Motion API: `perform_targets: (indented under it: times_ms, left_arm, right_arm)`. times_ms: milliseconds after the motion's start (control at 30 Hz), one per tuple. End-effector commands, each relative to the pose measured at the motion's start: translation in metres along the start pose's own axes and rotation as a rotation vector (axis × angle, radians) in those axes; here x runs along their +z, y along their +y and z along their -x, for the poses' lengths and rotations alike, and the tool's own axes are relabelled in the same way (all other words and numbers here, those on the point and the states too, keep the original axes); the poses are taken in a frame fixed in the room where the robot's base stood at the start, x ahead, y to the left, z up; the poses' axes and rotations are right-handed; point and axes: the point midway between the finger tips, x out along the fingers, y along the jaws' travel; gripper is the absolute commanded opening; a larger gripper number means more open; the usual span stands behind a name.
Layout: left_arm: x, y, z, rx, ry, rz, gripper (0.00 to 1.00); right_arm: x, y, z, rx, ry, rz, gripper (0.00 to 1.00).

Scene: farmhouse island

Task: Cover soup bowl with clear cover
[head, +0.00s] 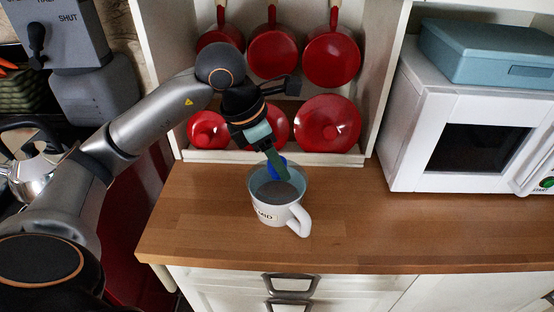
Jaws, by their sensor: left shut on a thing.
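A white mug-like soup bowl (268,215) with a handle at its right and dark lettering stands upright on the wooden counter. My left gripper (277,168) points down over its back rim and is shut on a small blue part, which looks like the knob of the clear cover (277,161). The see-through part of the cover is hard to make out against the bowl's greyish inside (277,190). I cannot tell whether it touches the rim. My right gripper is not in view.
Red pans (273,52) hang in the white shelf behind, with red lids (327,124) below them. A white microwave (470,140) with a blue box (488,52) on top stands at right. The wooden counter (365,215) is clear right of the bowl.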

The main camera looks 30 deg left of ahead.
Motion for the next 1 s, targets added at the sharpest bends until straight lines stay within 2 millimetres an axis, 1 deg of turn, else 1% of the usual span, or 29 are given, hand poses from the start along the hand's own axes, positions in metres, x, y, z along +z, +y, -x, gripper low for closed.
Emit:
perform_targets:
  times_ms: [567,600,900,1000]
  left_arm:
    - [-0.004,0.000,-0.011,0.000,0.000,0.000,0.00]
    - [-0.004,0.000,-0.010,0.000,-0.001,0.000,0.47]
    - [-0.004,0.000,-0.010,0.000,0.000,0.000,0.80]
    - [-0.004,0.000,-0.010,0.000,0.000,0.000,0.80]
  right_arm:
    - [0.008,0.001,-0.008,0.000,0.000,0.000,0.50]
    - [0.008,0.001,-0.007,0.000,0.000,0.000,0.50]
    - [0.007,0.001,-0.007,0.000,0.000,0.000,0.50]
    - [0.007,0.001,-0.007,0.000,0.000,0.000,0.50]
